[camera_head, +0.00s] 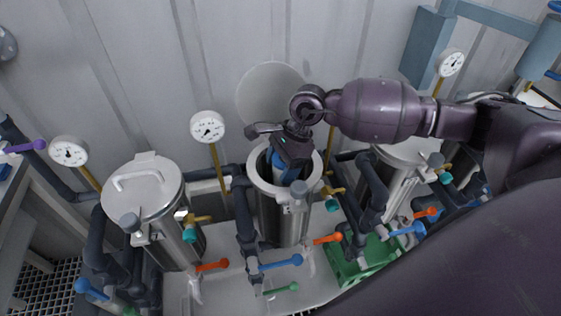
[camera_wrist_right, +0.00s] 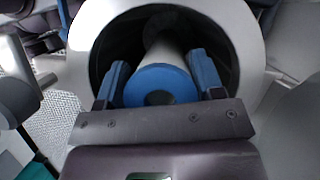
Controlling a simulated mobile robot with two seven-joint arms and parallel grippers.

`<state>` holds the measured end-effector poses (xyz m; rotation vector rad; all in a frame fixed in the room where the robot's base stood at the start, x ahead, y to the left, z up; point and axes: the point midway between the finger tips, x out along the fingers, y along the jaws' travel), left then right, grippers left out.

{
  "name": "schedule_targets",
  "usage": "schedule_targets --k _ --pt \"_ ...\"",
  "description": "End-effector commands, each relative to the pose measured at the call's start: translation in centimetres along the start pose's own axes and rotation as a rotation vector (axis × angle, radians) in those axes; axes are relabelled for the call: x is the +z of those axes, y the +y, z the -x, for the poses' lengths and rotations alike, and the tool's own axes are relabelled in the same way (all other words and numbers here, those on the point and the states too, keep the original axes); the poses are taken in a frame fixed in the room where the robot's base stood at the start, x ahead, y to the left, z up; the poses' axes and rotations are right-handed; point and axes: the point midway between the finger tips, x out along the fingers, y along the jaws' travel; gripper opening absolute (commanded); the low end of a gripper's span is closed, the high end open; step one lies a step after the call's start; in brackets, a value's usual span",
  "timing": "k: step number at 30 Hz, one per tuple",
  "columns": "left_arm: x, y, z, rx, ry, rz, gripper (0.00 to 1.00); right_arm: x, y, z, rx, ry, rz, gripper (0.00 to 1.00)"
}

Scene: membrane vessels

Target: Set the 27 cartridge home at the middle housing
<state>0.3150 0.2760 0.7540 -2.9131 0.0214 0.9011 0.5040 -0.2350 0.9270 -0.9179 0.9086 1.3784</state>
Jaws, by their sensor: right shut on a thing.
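The middle housing (camera_head: 283,215) is an open steel vessel, upright between two similar ones. Its round lid (camera_head: 268,90) stands raised behind the opening. My right gripper (camera_head: 287,160) points down into its mouth. In the right wrist view, the gripper's blue fingers (camera_wrist_right: 160,84) are shut on the cartridge (camera_wrist_right: 165,80), a pale tube with a blue end ring and dark centre. The cartridge reaches into the dark bore, inside the housing rim (camera_wrist_right: 245,45). Its far end is hidden, and no number can be read on it. My left gripper is not in view.
A closed left housing (camera_head: 145,190) and a right housing (camera_head: 398,185) flank the middle one. Gauges (camera_head: 208,127), dark pipes (camera_head: 243,215) and coloured valve levers (camera_head: 280,263) crowd around. A green crate (camera_head: 350,272) sits low at the right, and the wall is close behind.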

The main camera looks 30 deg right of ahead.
Motion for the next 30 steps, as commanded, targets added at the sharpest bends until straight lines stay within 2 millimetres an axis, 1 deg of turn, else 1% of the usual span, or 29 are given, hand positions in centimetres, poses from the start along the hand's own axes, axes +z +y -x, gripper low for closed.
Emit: schedule_targets --k 1,6,15,21,30 --pt "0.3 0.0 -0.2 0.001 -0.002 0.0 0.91 -0.2 0.0 -0.4 0.002 0.0 0.0 0.18" --pt "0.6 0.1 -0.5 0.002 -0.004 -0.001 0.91 -0.5 0.0 -1.2 0.002 0.0 0.0 0.18" --pt "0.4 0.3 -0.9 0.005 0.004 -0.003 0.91 -1.0 0.0 -2.4 0.002 0.0 0.0 0.18" --pt "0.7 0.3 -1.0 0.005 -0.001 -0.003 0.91 -1.2 0.0 -2.8 0.001 0.0 0.0 0.18" --pt "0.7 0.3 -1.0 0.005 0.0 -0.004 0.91 -1.2 0.0 -2.9 0.0 0.0 0.0 0.18"
